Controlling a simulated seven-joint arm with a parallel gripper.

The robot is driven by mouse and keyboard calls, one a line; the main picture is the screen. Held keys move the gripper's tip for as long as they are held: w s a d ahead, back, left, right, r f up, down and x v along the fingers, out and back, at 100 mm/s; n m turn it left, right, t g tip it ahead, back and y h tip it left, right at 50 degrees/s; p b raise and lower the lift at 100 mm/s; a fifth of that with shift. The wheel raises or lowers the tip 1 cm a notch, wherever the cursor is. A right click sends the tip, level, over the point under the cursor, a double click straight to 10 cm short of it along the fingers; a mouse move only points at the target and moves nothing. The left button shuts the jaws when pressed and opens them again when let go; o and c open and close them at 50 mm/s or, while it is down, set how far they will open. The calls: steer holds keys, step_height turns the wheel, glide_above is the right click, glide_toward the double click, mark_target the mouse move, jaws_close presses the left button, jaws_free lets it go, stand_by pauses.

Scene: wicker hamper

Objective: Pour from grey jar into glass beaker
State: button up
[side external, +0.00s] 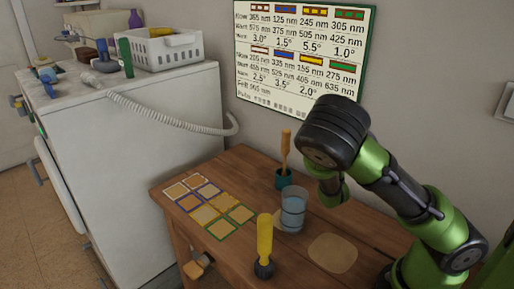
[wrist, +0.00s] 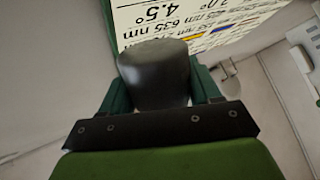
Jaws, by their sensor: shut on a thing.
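A dark grey jar (wrist: 155,72) with a rounded end sits between the teal fingers of my gripper (wrist: 160,90) in the wrist view. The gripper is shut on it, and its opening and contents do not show. In the side view my arm's wrist hides most of the gripper, and I cannot make out the jar there. The glass beaker (side external: 292,212) stands upright on the wooden table with bluish clear liquid in it. It is just left of and below my arm's end in the side view. The beaker does not show in the wrist view.
A yellow-handled tool (side external: 264,240) with a dark base stands in front. Several framed tiles (side external: 210,206) lie on the left of the table (side external: 240,160). A wall chart (side external: 300,50) hangs behind.

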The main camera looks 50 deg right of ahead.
steer(key=shift+f, duration=0.95)
steer(key=shift+a+f, duration=0.25)
steer(key=a+f+n+t, duration=0.2)
steer(key=a+n+t, duration=0.1)
steer(key=a, duration=0.5)
steer(key=shift+w+a, duration=0.2)
steer(key=shift+w, duration=0.05)
steer(key=shift+a, duration=0.2)
steer(key=shift+a+f, duration=0.15)
steer(key=shift+a, duration=0.2)
